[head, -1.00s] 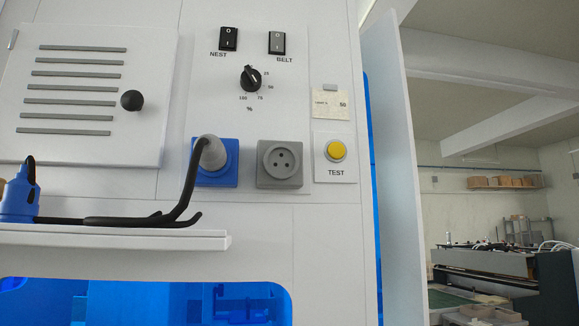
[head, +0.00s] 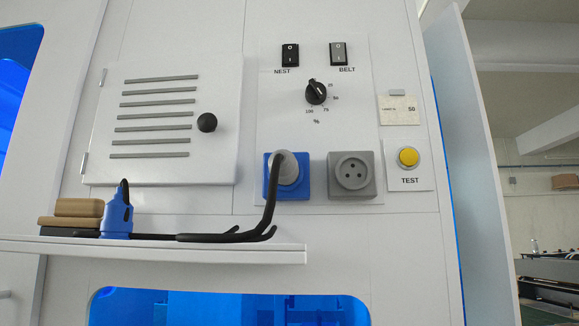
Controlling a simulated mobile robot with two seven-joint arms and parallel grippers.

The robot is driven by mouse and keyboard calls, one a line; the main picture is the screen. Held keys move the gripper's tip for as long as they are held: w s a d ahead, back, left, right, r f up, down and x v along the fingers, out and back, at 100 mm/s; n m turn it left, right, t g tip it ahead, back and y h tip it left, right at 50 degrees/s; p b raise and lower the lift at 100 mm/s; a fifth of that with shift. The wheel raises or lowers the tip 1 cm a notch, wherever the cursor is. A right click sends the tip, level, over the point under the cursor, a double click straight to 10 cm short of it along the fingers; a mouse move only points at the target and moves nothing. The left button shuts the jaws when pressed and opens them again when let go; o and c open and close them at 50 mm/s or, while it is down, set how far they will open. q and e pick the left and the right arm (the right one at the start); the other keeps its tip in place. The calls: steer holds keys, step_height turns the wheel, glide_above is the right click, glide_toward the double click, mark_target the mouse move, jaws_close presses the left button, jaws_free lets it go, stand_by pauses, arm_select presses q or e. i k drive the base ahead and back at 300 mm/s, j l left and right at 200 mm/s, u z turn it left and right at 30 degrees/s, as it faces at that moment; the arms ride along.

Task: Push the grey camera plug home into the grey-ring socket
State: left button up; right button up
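In the head view the grey camera plug (head: 288,171) sits in the blue socket (head: 303,188). Its black cable (head: 273,205) hangs down to the shelf. The grey-ring socket (head: 352,174) is just to the right and is empty, with its round recess and contact holes showing. A blue plug (head: 117,217) stands upright on the shelf at the left, with a black cable at its top. Neither of my grippers is in view.
A white shelf (head: 200,246) runs below the sockets, with brown blocks (head: 75,213) at its left. A vented door (head: 163,125) is at left. A white panel (head: 470,150) projects at right.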

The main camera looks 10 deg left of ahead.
mark_target(288, 174)
steer(key=i+l, duration=0.55)
steer(key=l, duration=0.15)
steer(key=u, duration=2.5)
